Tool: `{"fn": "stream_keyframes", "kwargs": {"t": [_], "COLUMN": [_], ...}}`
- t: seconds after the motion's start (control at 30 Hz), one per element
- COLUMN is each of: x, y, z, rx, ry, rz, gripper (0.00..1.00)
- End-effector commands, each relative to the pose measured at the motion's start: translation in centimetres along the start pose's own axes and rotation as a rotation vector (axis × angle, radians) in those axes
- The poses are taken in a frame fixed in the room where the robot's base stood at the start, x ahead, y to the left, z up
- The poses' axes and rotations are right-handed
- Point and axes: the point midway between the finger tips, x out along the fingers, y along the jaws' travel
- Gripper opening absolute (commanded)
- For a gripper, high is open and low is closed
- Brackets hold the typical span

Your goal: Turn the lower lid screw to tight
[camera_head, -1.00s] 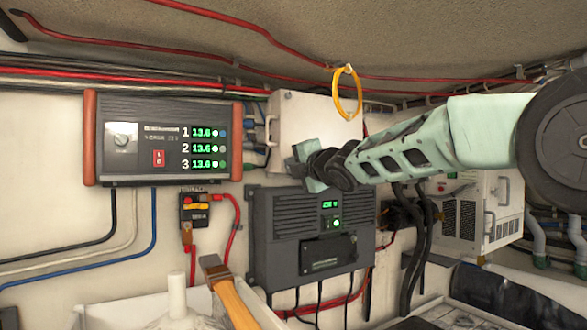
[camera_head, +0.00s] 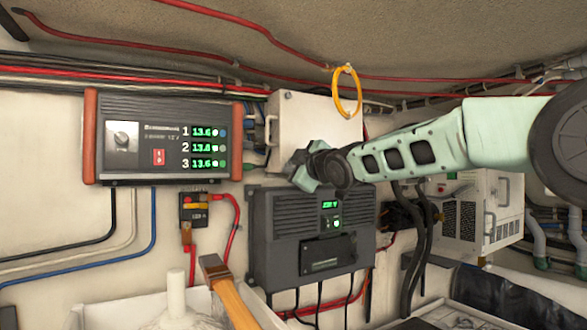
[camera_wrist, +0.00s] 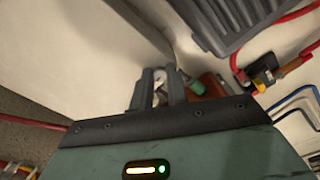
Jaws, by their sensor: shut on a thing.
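The white junction box (camera_head: 318,122) hangs on the wall in the middle of the head view, and its lid shows one small screw (camera_head: 289,96) at the upper left corner. My gripper (camera_head: 293,167) is at the box's lower left corner and hides the lower lid screw in that view. In the wrist view the box is the large pale surface (camera_wrist: 75,65). There my gripper's two dark fingers (camera_wrist: 159,80) stand close together around a small light metal piece (camera_wrist: 158,87), apparently the lower screw. How far the screw is turned cannot be seen.
A black charger (camera_head: 150,160) with green readouts is left of the box. A dark grey inverter (camera_head: 290,235) sits just below my gripper. A yellow ring (camera_head: 336,92) hangs in front of the box's top right. A wooden-handled tool (camera_head: 235,305) stands in front, low down.

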Motion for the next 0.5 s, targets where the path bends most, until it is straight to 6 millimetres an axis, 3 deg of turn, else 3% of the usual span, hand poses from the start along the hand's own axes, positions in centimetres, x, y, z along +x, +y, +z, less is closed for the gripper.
{"fn": "stream_keyframes", "kwargs": {"t": [0.5], "x": [0.03], "y": [-0.13], "z": [0.17], "rx": [0.202], "ry": [-0.003], "rz": [-0.001], "gripper": [0.00]}}
